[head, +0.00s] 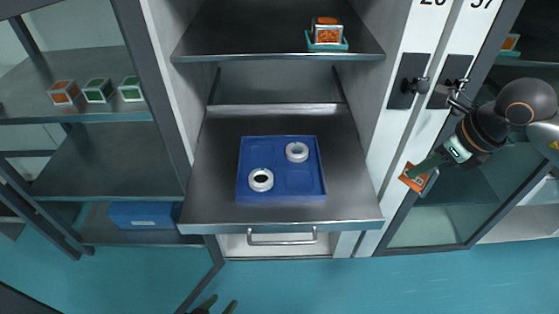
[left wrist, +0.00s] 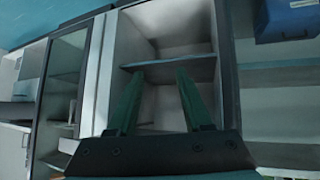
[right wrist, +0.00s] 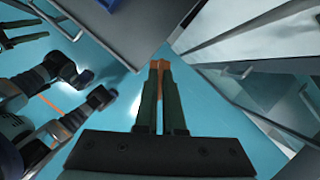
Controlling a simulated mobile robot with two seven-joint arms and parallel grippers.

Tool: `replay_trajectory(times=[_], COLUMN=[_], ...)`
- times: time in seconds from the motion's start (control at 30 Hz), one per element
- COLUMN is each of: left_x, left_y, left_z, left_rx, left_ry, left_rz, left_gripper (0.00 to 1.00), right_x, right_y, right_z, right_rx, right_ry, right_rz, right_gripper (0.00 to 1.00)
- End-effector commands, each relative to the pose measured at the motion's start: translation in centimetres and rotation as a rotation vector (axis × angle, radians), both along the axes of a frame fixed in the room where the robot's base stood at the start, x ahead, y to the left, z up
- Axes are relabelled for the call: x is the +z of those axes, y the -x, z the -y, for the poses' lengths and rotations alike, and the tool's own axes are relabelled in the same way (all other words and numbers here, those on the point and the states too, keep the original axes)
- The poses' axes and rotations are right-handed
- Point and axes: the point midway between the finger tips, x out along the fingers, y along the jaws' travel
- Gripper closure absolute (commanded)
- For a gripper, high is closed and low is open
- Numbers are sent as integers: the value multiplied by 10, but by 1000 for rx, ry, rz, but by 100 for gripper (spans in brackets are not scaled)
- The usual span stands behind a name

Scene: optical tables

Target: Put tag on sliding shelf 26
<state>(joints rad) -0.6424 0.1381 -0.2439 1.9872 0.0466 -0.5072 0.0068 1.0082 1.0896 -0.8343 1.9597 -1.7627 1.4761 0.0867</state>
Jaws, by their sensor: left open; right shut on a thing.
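My right gripper (head: 428,168) is shut on an orange tag (head: 415,178) with a pale mark, held in the air right of the pulled-out shelf, in front of the right cabinet doors. In the right wrist view the orange tag (right wrist: 159,65) shows between the fingertips. The sliding metal shelf (head: 215,212) is pulled out, with a handle below its front edge. A blue tray (head: 281,197) on it holds two white rings (head: 261,180), (head: 297,152). My left gripper (head: 218,304) is open and empty, only its fingertips showing at the bottom of the head view.
Bare shelf metal surrounds the tray. An upper shelf (head: 270,30) holds an orange-faced block (head: 327,31) on a teal base. Orange and green blocks (head: 98,90) stand on the left shelf, above a blue bin (head: 145,215). Doors with dark handles (head: 409,80) stand right of the shelf.

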Motion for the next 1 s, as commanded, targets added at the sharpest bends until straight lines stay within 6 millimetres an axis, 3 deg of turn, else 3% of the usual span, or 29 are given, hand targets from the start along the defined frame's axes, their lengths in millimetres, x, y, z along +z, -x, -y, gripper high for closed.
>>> replay_trajectory(times=[0.1, 0.3, 0.6, 0.77, 1.0], left_x=[-11, -14, -14, -12, -7], left_y=[-1, -7, -9, -9, -9], left_z=[2, 4, 6, 6, 6], left_rx=[-4, -9, -15, -16, -15], left_ry=[2, 4, 4, 5, 7], left_rz=[1, 13, 14, 15, 19], left_gripper=[50, 50, 50, 50, 50], right_x=[9, 23, 30, 19, -8], right_y=[-6, -12, -14, -26, -54], right_z=[5, 13, 14, -10, -63], right_rx=[-216, -503, -629, -623, -623], right_ry=[-1, -2, -2, -3, -4], right_rz=[7, 2, -4, -6, -6], right_gripper=[100, 100, 100, 100, 100])
